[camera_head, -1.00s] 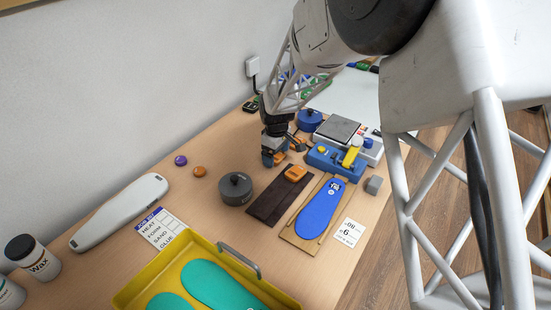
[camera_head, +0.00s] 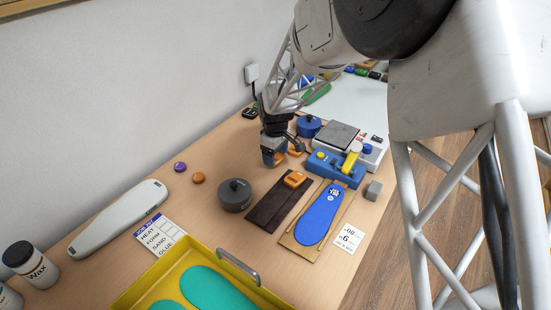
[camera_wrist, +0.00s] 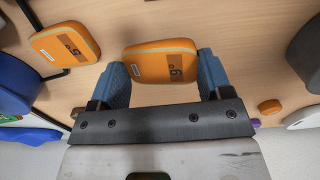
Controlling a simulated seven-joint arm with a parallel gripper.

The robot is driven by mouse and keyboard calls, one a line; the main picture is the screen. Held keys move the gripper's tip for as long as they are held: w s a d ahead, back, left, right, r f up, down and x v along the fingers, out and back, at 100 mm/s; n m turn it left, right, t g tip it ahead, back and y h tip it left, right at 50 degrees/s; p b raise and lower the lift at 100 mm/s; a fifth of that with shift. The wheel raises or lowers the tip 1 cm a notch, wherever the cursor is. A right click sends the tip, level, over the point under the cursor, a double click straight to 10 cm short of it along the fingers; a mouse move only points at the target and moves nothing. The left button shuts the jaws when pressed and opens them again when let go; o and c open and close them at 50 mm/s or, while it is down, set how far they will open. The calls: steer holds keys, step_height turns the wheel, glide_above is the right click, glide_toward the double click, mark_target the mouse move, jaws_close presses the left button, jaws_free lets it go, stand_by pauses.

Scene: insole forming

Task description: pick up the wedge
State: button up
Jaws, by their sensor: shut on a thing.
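In the wrist view an orange wedge (camera_wrist: 150,62) with a dark "6°" label sits between the two blue fingers of my gripper (camera_wrist: 166,75), which is shut on it. In the head view my gripper (camera_head: 272,157) is low over the table, beyond the dark grey round pot, and mostly hides the held wedge. I cannot tell whether the wedge is clear of the tabletop. A second orange wedge (camera_wrist: 65,45), marked "5°", lies in a dark wire holder to the left in the wrist view.
A dark grey pot (camera_head: 235,194), a blue pot (camera_head: 308,126) and a blue fixture (camera_head: 335,169) stand near my gripper. An orange block (camera_head: 294,179) lies on a dark strip. A blue insole (camera_head: 320,215) and yellow tray (camera_head: 190,251) are nearer.

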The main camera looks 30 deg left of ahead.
steer(key=shift+r, duration=0.7)
steer(key=s+d, duration=0.3)
steer(key=d, duration=0.1)
steer(key=s+d, duration=0.3)
steer(key=s, duration=0.1)
steer(key=s+d+r, duration=0.1)
steer(key=s+d, duration=0.3)
steer(key=shift+d+r, duration=0.1)
steer(key=shift+d, duration=0.2)
steer(key=shift+w, duration=0.15)
steer(key=w+r, duration=0.1)
steer(key=w, duration=0.4)
steer(key=w+a+r, duration=0.1)
steer(key=w+r, duration=0.1)
steer(key=w, duration=0.4)
steer(key=w+r, duration=0.2)
steer(key=w, duration=0.3)
steer(key=shift+w+a+r, duration=0.15)
steer(key=shift+w+a, duration=0.1)
steer(key=shift+a, duration=0.15)
steer(key=w+d+r, duration=0.1)
steer(key=w+r, duration=0.1)
steer(key=w, duration=0.6)
steer(key=w+d+r, duration=0.1)
steer(key=w+r, duration=0.2)
steer(key=w, duration=0.5)
steer(key=shift+d+r, duration=0.15)
steer(key=shift+d, duration=0.25)
steer(key=shift+f, duration=2.55)
steer(key=shift+f, duration=0.1)
